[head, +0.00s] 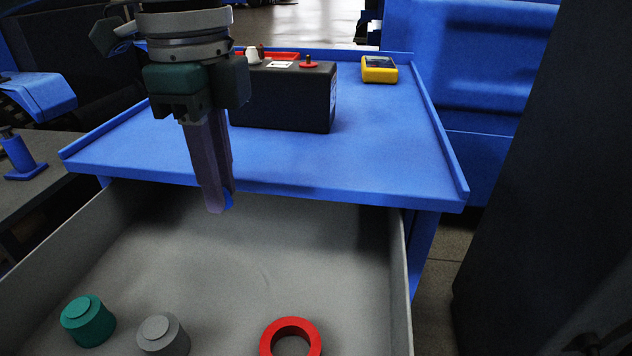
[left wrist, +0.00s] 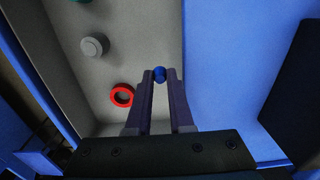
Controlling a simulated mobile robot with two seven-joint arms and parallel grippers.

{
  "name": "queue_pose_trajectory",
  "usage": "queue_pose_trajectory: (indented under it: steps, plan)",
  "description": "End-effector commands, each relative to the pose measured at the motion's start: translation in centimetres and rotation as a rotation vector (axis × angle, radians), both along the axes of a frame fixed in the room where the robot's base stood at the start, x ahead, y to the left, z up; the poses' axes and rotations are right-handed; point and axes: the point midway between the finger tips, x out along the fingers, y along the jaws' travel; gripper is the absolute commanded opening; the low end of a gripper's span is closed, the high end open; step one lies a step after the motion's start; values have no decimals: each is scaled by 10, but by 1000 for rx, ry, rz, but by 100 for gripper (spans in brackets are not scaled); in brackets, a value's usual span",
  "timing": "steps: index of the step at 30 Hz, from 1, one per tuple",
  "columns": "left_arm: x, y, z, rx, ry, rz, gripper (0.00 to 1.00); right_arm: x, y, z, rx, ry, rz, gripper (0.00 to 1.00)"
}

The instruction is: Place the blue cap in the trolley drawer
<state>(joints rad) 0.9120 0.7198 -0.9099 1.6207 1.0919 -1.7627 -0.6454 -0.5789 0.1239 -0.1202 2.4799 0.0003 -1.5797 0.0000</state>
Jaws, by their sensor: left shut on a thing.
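My left gripper (head: 218,205) points down with its fingers shut on the blue cap (head: 228,200). Only a small part of the cap shows at the fingertips; in the left wrist view it (left wrist: 160,74) sits between the two finger ends. In the head view the fingertips appear in front of the trolley top's front edge, over the back part of the open grey trolley drawer (head: 245,255). The cap is held up, apart from the drawer floor. My right gripper is not in view.
In the drawer are a teal stepped piece (head: 88,322), a grey stepped piece (head: 163,336) and a red ring (head: 291,338). On the blue trolley top (head: 380,150) stand a black battery (head: 290,97) and a yellow meter (head: 379,69). The drawer's back middle is clear.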

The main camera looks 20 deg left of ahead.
Motion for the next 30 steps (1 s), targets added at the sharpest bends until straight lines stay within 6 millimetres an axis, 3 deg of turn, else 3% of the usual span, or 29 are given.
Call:
queue_pose_trajectory:
  steps: [1, 3, 8, 17, 30]
  plan:
    - [-1, 0, -17, 0, 4, 1, 9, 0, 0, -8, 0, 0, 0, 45]
    - [0, 0, -28, 1, 2, 0, 9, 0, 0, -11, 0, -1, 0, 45]
    - [0, 0, -40, 0, 1, -1, 9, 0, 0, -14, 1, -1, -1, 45]
    - [-1, 0, -90, 1, 2, 1, 9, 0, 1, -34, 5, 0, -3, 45]
    - [0, 0, -97, 1, 0, 0, 9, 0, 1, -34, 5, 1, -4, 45]
